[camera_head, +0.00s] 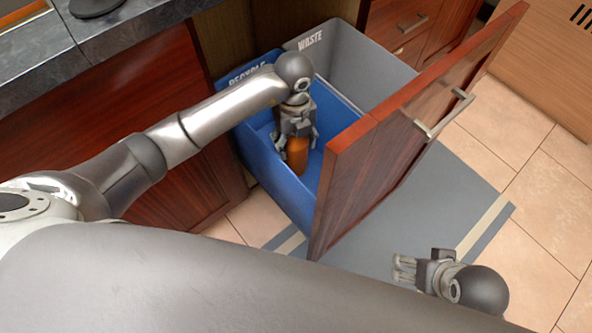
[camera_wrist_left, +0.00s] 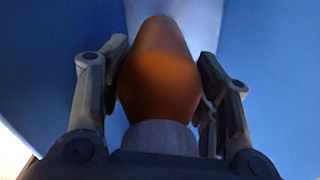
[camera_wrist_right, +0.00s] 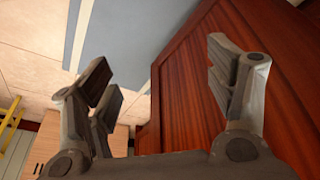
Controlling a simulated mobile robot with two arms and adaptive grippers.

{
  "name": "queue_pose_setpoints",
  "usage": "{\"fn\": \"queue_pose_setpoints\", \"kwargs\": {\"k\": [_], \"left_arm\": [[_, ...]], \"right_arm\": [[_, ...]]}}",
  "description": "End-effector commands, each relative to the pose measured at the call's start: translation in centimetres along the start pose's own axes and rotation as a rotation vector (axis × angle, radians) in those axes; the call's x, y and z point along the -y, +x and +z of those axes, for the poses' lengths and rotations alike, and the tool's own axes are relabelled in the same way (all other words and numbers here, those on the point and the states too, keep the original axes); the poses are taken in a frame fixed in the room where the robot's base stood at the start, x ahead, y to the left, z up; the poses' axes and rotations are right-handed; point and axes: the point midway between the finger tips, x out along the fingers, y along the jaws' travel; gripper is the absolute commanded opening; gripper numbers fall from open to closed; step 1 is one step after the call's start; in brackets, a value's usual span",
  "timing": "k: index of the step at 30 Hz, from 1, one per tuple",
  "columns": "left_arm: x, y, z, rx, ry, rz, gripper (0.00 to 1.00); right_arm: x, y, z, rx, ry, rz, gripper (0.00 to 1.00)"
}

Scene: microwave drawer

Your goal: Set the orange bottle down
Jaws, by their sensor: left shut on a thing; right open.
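The orange bottle (camera_head: 298,156) is inside the blue recycle bin (camera_head: 295,195) of the pulled-out drawer. My left gripper (camera_head: 297,145) reaches down into that bin and is shut on the bottle. In the left wrist view the orange bottle (camera_wrist_left: 160,75) sits between both fingers, with blue bin walls around it. Whether the bottle's base touches the bin floor I cannot tell. My right gripper (camera_head: 404,268) is open and empty, low over the floor mat in front of the drawer. In the right wrist view its spread fingers (camera_wrist_right: 165,90) have nothing between them.
The grey waste bin (camera_head: 345,60) stands behind the blue bin in the same drawer. The wooden drawer front (camera_head: 400,130) with its metal handle (camera_head: 445,113) stands between my two grippers. A dark countertop (camera_head: 90,50) is at upper left. A grey mat (camera_head: 440,200) covers the tiled floor.

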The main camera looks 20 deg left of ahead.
Motion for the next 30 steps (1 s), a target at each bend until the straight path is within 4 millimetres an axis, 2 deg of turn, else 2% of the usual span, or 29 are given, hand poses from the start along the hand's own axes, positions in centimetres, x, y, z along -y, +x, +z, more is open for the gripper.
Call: {"fn": "queue_pose_setpoints", "kwargs": {"k": [6, 13, 15, 18, 22, 30], "left_arm": [[-0.1, 3.4, -0.1, -0.003, -0.001, 0.004, 0.34], [-0.1, 6.5, -0.1, -0.002, -0.001, 0.002, 0.34], [-0.1, 8.1, -0.1, -0.004, -0.001, 0.003, 0.34], [0.0, 8.8, -0.1, -0.001, -0.001, 0.001, 0.34], [0.0, 9.7, 0.0, -0.001, -0.001, 0.0, 0.34], [0.0, 9.8, 0.0, 0.0, 0.0, 0.0, 0.34]], "right_arm": [[0.0, 0.8, 0.3, 0.0, 0.0, 0.0, 0.77], [0.1, 1.6, 0.6, -0.001, 0.0, 0.0, 0.77], [0.1, 2.1, 0.7, -0.001, 0.0, 0.0, 0.77], [0.3, 2.2, -1.3, -0.086, -0.003, -0.004, 0.77], [0.4, 2.2, -3.0, -0.158, -0.005, -0.007, 0.77], [0.5, 2.1, -3.5, -0.18, -0.006, -0.008, 0.77]]}}
